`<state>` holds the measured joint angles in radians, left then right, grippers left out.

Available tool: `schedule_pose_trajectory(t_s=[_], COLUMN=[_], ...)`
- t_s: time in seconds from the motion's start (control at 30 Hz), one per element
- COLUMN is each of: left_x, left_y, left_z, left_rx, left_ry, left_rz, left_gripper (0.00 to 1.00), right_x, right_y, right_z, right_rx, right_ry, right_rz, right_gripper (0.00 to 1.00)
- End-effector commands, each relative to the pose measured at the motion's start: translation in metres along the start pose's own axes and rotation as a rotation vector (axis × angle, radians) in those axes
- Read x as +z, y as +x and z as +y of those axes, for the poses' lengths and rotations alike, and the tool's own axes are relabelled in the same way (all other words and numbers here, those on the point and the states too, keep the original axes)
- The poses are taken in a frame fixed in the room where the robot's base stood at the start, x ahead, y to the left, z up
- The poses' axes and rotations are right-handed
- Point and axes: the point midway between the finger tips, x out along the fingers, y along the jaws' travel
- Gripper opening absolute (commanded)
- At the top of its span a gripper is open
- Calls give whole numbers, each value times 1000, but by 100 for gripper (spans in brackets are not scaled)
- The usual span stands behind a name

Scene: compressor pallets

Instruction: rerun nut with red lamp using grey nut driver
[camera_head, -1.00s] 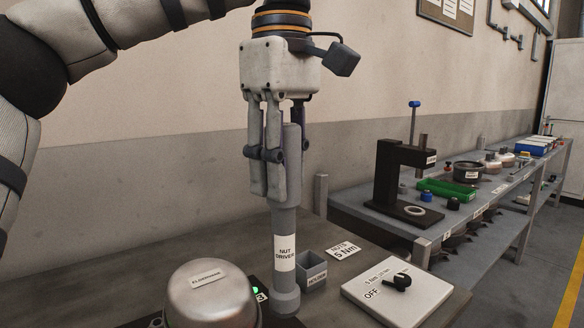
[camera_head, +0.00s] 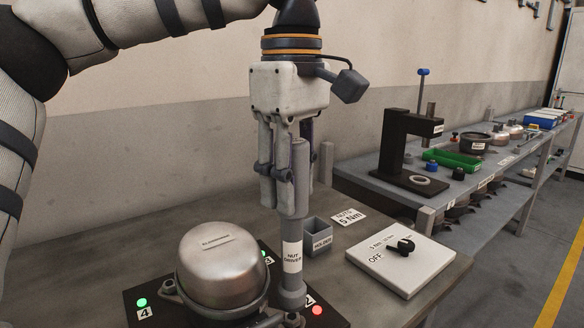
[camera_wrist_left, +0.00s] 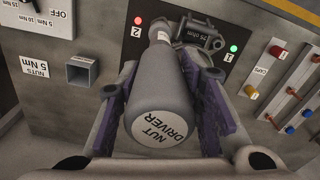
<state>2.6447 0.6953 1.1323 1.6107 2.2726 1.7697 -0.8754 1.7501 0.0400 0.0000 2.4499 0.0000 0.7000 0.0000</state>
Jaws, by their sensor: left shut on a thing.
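My left gripper (camera_head: 288,205) is shut on the grey nut driver (camera_head: 292,280), which hangs upright. In the left wrist view, the nut driver (camera_wrist_left: 160,90) lies between the purple finger pads. Its lower end is at the near right corner of the compressor (camera_head: 222,268), close to the red lamp (camera_head: 317,310) beside label 2. The nut there is hidden, and I cannot tell whether the driver touches it. The red lamp also shows in the left wrist view (camera_wrist_left: 138,21). Green lamps show at label 4 (camera_head: 142,302), label 3 (camera_head: 265,253) and label 1 (camera_wrist_left: 233,48). My right gripper is not in view.
A grey holder box (camera_head: 317,238) and a "NUTS 5 Nm" card (camera_head: 348,217) are behind the driver. A white board (camera_head: 400,262) with a black knob near "OFF" lies to the right. A side bench (camera_head: 450,188) holds a black press and a green tray. The front right tabletop is bare.

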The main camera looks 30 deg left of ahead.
Motion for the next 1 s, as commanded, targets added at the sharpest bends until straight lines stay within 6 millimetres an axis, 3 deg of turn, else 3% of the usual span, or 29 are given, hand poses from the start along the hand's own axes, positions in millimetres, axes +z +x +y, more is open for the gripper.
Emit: schedule_pose_trajectory(t_s=[0.47, 1.0], left_x=[0, 0], left_y=[1, 18], left_z=[0, 0], left_rx=[2, 1], left_ry=[0, 0], left_rz=[0, 0], left_gripper=[0, 0], right_x=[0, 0], right_y=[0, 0], right_z=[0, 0], right_rx=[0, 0], right_ry=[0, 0], right_rz=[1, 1], right_gripper=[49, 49])
